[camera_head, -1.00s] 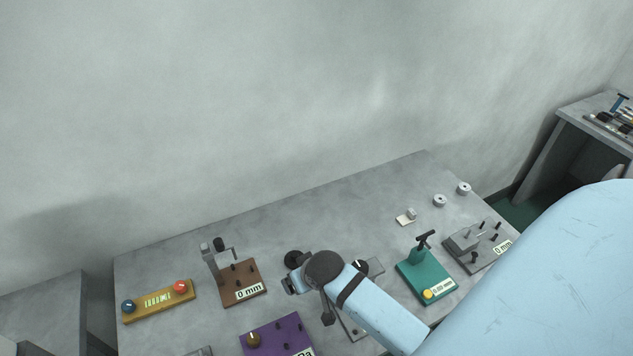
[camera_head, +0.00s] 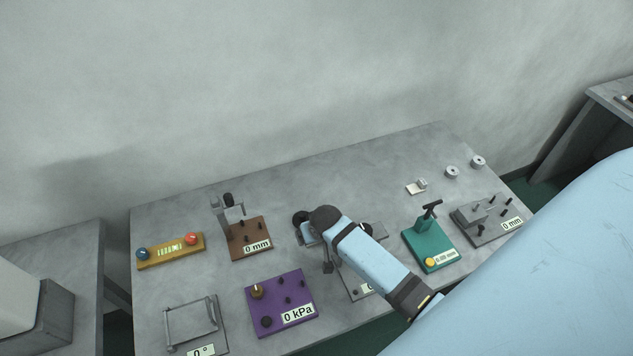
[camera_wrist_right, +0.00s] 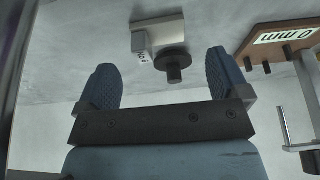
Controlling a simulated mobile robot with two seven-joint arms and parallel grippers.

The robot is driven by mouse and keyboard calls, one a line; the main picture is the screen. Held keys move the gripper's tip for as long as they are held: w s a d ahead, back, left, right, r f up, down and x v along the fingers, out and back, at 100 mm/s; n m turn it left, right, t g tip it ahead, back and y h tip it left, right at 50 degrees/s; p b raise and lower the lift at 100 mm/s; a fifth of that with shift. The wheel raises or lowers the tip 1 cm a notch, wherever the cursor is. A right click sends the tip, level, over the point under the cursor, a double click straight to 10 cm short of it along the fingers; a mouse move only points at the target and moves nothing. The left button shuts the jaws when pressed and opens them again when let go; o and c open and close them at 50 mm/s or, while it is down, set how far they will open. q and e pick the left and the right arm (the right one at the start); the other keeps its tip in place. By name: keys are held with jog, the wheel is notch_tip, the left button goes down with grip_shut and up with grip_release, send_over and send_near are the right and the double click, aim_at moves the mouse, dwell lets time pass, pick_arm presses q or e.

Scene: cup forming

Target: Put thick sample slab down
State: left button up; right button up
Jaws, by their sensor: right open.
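A light grey block with a round black knob (camera_wrist_right: 172,60) lies on the table in the right wrist view; it may be the thick sample slab, but I cannot tell for sure. In the head view its black knob (camera_head: 301,218) shows at the tip of my right gripper (camera_head: 308,233), and my arm hides most of the rest. My right gripper (camera_wrist_right: 162,70) is open, with its two fingers apart on either side of the knob and a gap on each side. My left gripper is not in view.
Near my right arm stand the brown 0 mm stand (camera_head: 250,240), purple 0 kPa panel (camera_head: 280,302) and green gauge stand (camera_head: 428,245). A small pale plate with a block (camera_head: 416,188) lies behind. The table's back middle is clear.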

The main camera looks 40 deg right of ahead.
jog(key=x, duration=0.4)
jog(key=shift+f+p, duration=0.15)
jog(key=shift+p, duration=0.2)
jog(key=c, duration=1.1)
jog(key=shift+o, duration=0.2)
